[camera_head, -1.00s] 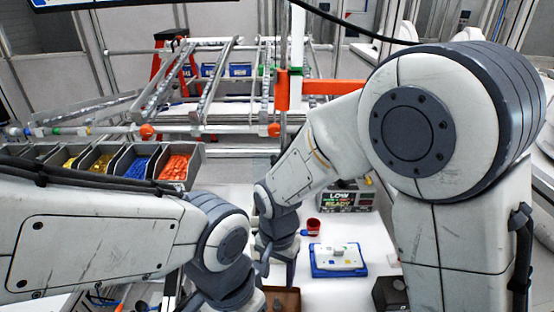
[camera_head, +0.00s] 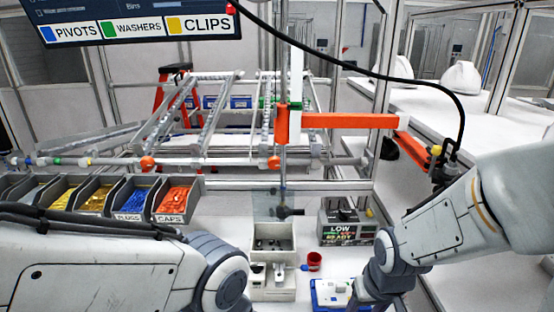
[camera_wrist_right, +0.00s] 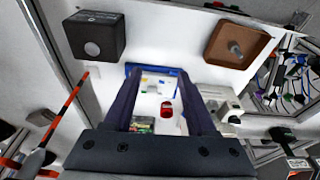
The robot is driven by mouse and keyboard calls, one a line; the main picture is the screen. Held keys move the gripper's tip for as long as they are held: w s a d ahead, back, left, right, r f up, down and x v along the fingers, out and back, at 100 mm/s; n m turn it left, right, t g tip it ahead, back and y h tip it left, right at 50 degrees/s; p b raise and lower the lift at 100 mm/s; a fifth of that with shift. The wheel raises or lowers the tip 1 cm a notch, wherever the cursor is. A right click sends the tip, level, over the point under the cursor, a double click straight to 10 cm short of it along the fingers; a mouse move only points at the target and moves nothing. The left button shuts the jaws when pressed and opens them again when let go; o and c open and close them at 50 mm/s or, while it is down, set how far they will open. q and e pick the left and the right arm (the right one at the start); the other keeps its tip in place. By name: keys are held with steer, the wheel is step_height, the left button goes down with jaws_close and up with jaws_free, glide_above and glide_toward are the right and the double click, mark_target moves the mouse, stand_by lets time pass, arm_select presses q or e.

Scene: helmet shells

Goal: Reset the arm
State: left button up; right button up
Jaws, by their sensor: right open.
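My right arm (camera_head: 450,215) comes in from the right in the head view and reaches down beside the blue tray (camera_head: 325,296). Its gripper (camera_wrist_right: 158,82) shows in the right wrist view with two dark fingers spread apart and nothing between them. Beyond the fingers lie the blue tray, with a white part on it, and a red cup (camera_wrist_right: 167,109); both are apart from the fingers. My left arm (camera_head: 120,270) crosses the lower left of the head view. The left gripper is out of view.
A grey-white bin unit (camera_head: 273,240) and a display box (camera_head: 346,228) stand on the bench. Part bins (camera_head: 175,198) line the left. A black box (camera_wrist_right: 95,36) and brown tray (camera_wrist_right: 240,42) flank the blue tray. White helmet shells (camera_head: 460,78) rest at the back right.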

steer(key=s+a+n+g+b, duration=0.2)
steer(key=s+a+n+b, duration=0.3)
steer(key=s+a, duration=0.7)
steer(key=shift+s+a+n+g+y, duration=0.35)
steer(key=shift+s+n, duration=0.3)
steer(key=shift+n, duration=0.25)
